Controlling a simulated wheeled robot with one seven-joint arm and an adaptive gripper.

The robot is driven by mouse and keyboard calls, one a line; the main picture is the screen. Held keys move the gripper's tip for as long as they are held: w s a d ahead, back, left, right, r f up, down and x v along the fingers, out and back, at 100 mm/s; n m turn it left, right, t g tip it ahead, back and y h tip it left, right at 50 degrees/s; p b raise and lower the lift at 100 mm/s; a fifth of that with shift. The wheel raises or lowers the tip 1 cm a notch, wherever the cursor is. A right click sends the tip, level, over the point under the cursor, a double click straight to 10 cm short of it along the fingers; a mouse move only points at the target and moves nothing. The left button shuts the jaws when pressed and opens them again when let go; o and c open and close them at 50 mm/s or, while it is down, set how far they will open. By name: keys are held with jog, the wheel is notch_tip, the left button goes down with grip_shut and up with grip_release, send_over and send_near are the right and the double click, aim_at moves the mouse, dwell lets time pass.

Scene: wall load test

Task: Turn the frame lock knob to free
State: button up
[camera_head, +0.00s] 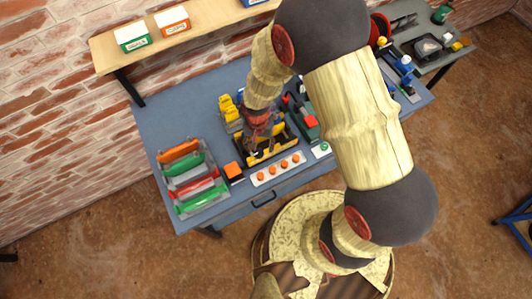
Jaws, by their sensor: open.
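No readable label marks the frame lock knob, so I cannot tell which part it is. A yellow and black frame-like fixture (285,146) stands on the blue workbench (170,118). In front of it is a white strip (260,179) with several orange knobs (284,164). A small white plate with a green round part (323,148) sits to the right, near the bench's front edge. My gripper (256,146) is open, pointing down over the left part of the yellow fixture. The gap between its fingertips and the fixture is too small to judge, and my arm hides part of the bench.
Yellow parts (229,108) stand behind my gripper. A red-topped green device (308,122) is to its right. A wooden shelf (115,50) with labelled boxes hangs on the brick wall.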

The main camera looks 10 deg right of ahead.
aim_at(259, 153)
jog(key=shift+w+a+f+m, duration=0.1)
jog(key=shift+w+a+m, duration=0.25)
jog(key=shift+w+m, duration=0.2)
jog(key=shift+w+f, duration=0.1)
jog(key=shift+f, duration=3.7)
jog(key=shift+c, duration=0.2)
jog(key=c, duration=1.1)
